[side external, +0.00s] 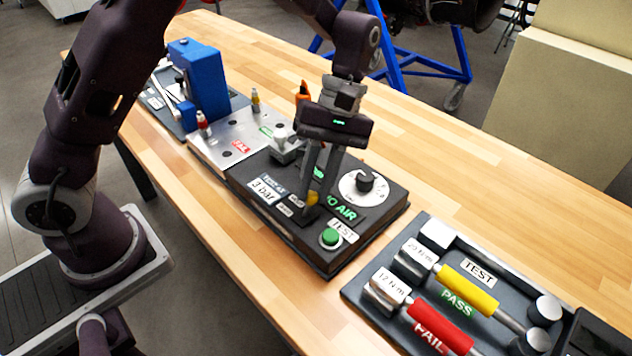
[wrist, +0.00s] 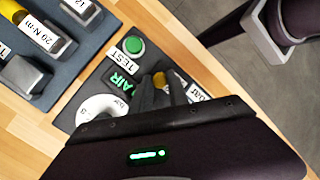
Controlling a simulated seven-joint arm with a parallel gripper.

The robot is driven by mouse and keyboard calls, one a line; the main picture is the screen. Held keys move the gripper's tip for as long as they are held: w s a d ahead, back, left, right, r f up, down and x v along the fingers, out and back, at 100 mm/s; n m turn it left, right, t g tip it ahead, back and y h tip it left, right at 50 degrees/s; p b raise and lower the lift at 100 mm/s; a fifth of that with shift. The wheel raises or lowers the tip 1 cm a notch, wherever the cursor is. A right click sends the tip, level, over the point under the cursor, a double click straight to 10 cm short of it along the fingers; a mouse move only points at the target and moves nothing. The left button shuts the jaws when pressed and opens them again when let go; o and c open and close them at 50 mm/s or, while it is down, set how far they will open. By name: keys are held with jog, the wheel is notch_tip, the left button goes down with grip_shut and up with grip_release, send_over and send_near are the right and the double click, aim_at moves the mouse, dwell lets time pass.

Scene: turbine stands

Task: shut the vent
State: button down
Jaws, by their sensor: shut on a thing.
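My gripper (side external: 313,200) reaches down onto the black control box (side external: 330,262). Its fingers are shut on a small yellow knob (side external: 313,198), which I take to be the vent. The knob also shows between the fingertips in the wrist view (wrist: 159,79). The fingers hide most of it, so I cannot tell which way it is turned. Small white labels (side external: 296,201) lie beside it, too small to read for certain.
A metal plate (side external: 222,150) and blue clamp block (side external: 203,85) stand left. A tray (side external: 352,291) with yellow and red wrenches lies right.

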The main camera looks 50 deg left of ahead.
aim_at(292, 225)
jog(key=shift+s+r+t, duration=0.3)
jog(key=shift+s+t, duration=0.5)
jog(key=shift+t, duration=0.4)
jog(key=t, duration=0.1)
jog(key=s+t, duration=0.1)
jog(key=shift+s+t, duration=0.25)
jog(key=shift+t, duration=0.15)
jog(key=shift+s+f+t, duration=0.15)
jog(key=shift+s+t, duration=0.4)
jog(key=shift+t, duration=0.5)
jog(key=shift+s+f+t, duration=0.1)
jog(key=shift+s+t, duration=0.45)
jog(key=shift+t, duration=0.5)
jog(key=shift+s, duration=0.1)
jog(key=c, duration=1.3)
grip_release()
jog(key=shift+o, duration=0.2)
